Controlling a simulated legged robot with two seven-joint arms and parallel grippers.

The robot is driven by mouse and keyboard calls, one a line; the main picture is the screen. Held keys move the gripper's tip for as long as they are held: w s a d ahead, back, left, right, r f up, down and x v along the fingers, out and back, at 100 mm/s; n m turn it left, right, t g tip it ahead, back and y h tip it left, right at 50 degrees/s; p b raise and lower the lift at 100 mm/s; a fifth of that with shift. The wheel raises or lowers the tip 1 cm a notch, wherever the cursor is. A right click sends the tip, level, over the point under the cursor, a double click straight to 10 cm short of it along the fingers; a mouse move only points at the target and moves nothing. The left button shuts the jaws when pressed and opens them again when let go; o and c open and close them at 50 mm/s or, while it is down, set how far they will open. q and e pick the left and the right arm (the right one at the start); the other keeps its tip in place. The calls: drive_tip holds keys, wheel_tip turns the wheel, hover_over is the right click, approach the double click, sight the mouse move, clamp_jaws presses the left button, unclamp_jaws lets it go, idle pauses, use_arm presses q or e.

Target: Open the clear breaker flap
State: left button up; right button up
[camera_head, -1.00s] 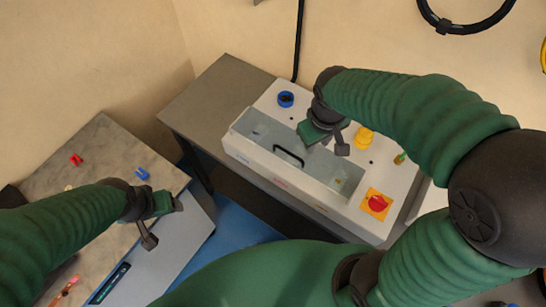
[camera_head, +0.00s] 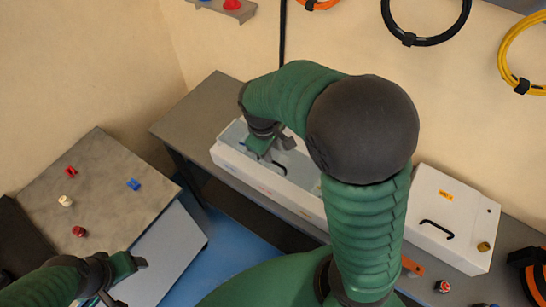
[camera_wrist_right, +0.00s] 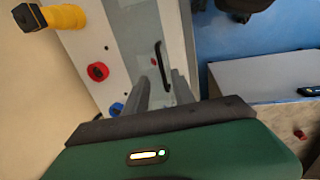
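The clear breaker flap (camera_head: 233,141) lies on top of the white machine box (camera_head: 245,176), looking closed. Its black handle (camera_head: 272,164) is partly hidden by my right gripper in the head view. My right gripper (camera_head: 284,150) is over the flap, close to the handle. In the right wrist view, its two fingers (camera_wrist_right: 160,92) are apart, and the black handle (camera_wrist_right: 160,62) shows between and just beyond their tips. I cannot tell whether they touch it. My left gripper (camera_head: 130,281) is low at the left, fingers apart and empty, away from the box.
A second white box (camera_head: 455,215) with a black handle is to the right. A grey table (camera_head: 100,190) with small coloured parts is at left.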

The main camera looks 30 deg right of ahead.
sight(274, 162)
drive_tip(key=f, duration=0.5)
drive_tip(key=shift+d, duration=0.4)
drive_tip(key=shift+w+a+f, duration=0.1)
drive_tip(key=shift+w+f, duration=0.15)
drive_tip(key=shift+f, duration=0.15)
drive_tip(key=shift+s, duration=0.15)
drive_tip(key=c, duration=0.4)
clamp_jaws()
drive_tip(key=shift+r, duration=0.1)
